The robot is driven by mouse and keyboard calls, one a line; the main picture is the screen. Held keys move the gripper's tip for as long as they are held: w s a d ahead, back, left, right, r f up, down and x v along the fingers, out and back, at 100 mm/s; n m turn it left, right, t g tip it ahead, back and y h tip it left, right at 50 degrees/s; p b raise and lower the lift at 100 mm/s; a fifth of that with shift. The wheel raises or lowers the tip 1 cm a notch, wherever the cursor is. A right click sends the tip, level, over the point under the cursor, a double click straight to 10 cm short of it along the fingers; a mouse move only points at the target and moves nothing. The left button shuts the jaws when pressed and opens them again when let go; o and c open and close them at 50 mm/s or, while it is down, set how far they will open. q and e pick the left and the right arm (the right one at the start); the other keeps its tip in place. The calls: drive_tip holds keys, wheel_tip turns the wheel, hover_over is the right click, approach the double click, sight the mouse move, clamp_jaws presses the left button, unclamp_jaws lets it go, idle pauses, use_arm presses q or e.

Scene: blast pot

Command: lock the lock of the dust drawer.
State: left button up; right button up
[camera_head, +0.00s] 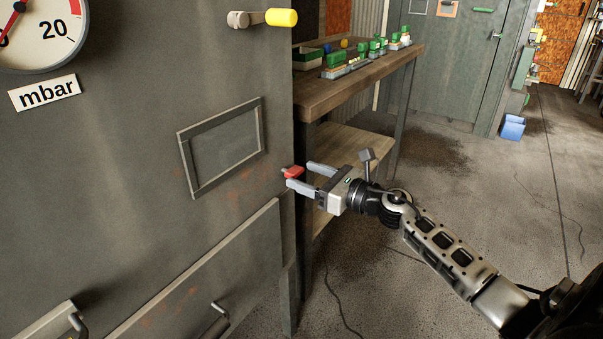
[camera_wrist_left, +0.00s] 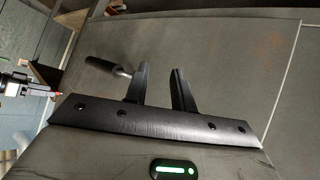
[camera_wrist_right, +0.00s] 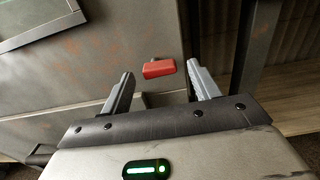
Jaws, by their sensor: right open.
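The grey cabinet's lower drawer front (camera_head: 225,265) has a bar handle (camera_head: 215,318), seen only partly. A small red knob (camera_head: 293,172), which looks like the lock, sits at the cabinet's right edge above the drawer. My right gripper (camera_head: 296,177) is open, with its fingers pointing at the red knob. In the right wrist view the red knob (camera_wrist_right: 158,68) lies just ahead of the gap between the fingertips, with no clear contact.
A wooden shelf table (camera_head: 335,92) with green and yellow items stands right behind the cabinet. Above are a yellow-tipped lever (camera_head: 281,17) and a pressure gauge (camera_head: 38,30). A framed panel (camera_head: 225,145) is on the cabinet front. The floor at right is mostly clear.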

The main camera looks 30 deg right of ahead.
drive_tip(key=shift+x, duration=1)
drive_tip(key=c, duration=1)
